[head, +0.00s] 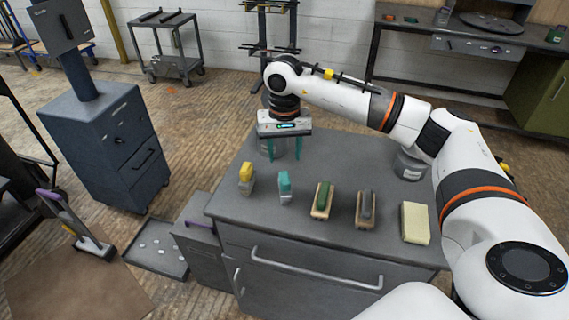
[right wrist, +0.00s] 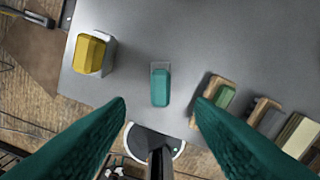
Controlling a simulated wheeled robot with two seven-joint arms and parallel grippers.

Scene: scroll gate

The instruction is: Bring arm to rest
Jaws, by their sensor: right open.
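My right arm (head: 345,92) reaches in from the right over the grey workbench (head: 335,160). My right gripper (head: 284,147) points down above the bench's far left part, its teal fingers apart and nothing between them. It also shows in the right wrist view (right wrist: 160,108), with a wide gap between the fingers. A teal-topped block (head: 284,187) stands on the bench in front of the gripper, apart from it. My left gripper is in neither view.
On the bench stand a yellow-topped block (head: 246,178), a green-topped brush (head: 322,199), a grey-topped brush (head: 365,208) and a pale yellow block (head: 415,222). A grey canister (head: 409,163) stands at the back right. A grey cabinet (head: 108,140) stands left, across open floor.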

